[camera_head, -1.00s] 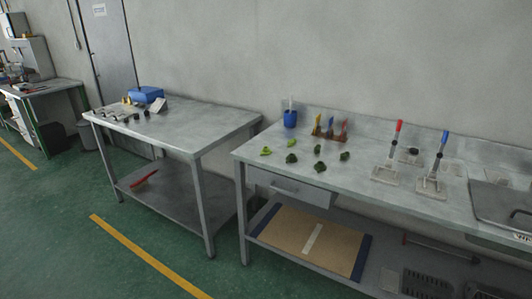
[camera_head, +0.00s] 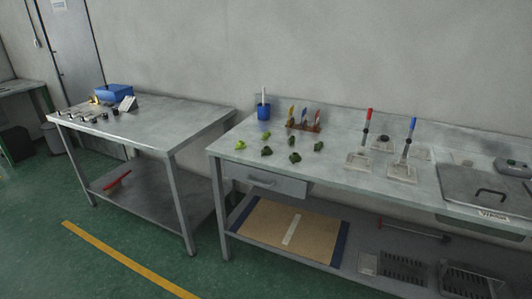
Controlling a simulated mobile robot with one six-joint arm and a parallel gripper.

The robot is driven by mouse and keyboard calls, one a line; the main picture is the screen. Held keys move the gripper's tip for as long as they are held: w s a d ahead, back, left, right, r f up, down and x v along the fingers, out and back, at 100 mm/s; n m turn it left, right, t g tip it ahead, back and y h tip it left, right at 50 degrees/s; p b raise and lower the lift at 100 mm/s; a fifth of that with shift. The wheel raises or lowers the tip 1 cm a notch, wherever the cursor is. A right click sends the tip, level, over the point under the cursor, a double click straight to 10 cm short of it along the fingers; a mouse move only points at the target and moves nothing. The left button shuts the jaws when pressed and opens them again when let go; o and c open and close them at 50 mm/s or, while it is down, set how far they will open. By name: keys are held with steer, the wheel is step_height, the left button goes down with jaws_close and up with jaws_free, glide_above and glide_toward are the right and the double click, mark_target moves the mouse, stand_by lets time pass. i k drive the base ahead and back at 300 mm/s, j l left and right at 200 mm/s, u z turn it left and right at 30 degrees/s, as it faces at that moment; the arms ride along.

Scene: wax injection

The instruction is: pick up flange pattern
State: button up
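Several small green pieces lie spread on the left part of the right metal table (camera_head: 345,143). A light green piece (camera_head: 240,145) is at the left, another (camera_head: 266,134) is behind it, and darker green pieces (camera_head: 267,151) (camera_head: 295,157) are nearer the front edge. One more dark piece (camera_head: 318,146) is at the right of the group. They are too small to tell which is the flange pattern. My gripper is not in view.
A blue cup (camera_head: 263,112) and a rack of colored-handled tools (camera_head: 303,126) stand behind the pieces. Red-handled (camera_head: 367,125) and blue-handled (camera_head: 410,135) upright tools stand to the right. A left table (camera_head: 165,123) holds a blue box (camera_head: 115,92). Green floor is clear in front.

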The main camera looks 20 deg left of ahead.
mark_target(241, 145)
steer(key=u, duration=1.25)
steer(key=i+j, duration=0.15)
steer(key=i, duration=0.45)
steer(key=i+j, duration=0.1)
steer(key=i, duration=0.5)
steer(key=i+j, duration=0.15)
steer(key=i, duration=0.4)
steer(key=i+j+z, duration=0.1)
steer(key=i, duration=0.5)
steer(key=i+j, duration=0.2)
steer(key=i, duration=0.4)
